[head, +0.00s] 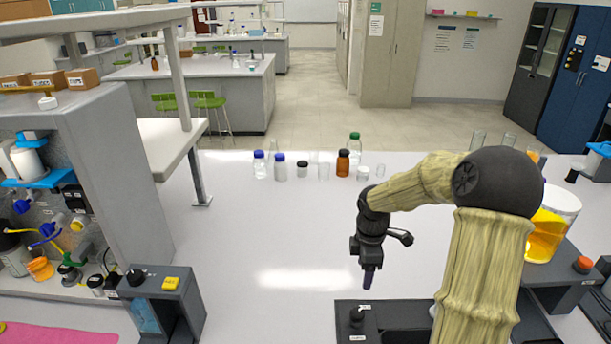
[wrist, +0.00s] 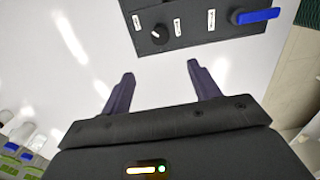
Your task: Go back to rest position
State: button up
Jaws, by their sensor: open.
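My gripper (head: 368,281) hangs from my bent arm over the white bench, fingers pointing down. In the wrist view my gripper (wrist: 157,82) shows two dark fingers spread apart with nothing between them. A dark control panel (wrist: 205,30) lies beyond the fingertips, with a black knob (wrist: 159,34), a blue lever handle (wrist: 256,16) and small white labels. In the head view the same kind of dark panel (head: 345,318) sits below my gripper, partly hidden by my arm. The gripper is apart from it.
Several bottles and jars stand at the bench's back, among them an amber bottle (head: 343,163) and a blue-capped bottle (head: 280,167). A grey rig (head: 110,130) with tubing stands left. A container of orange liquid (head: 546,235) stands right. The bench middle (head: 270,235) is clear.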

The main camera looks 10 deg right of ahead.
jog(key=s+a+r+m+t, duration=0.1)
jog(key=s+a+m, duration=0.4)
jog(key=s+m, duration=0.3)
jog(key=s+a+r+m+t, duration=0.1)
jog(key=s+a+r+m, duration=0.1)
jog(key=s+a+m, duration=0.3)
jog(key=s+m, duration=0.2)
jog(key=s, duration=0.1)
jog(key=shift+r+m+t+b, duration=0.2)
jog(key=shift+m+t+b, duration=0.1)
jog(key=shift+m+b, duration=0.1)
jog(key=shift+a, duration=0.1)
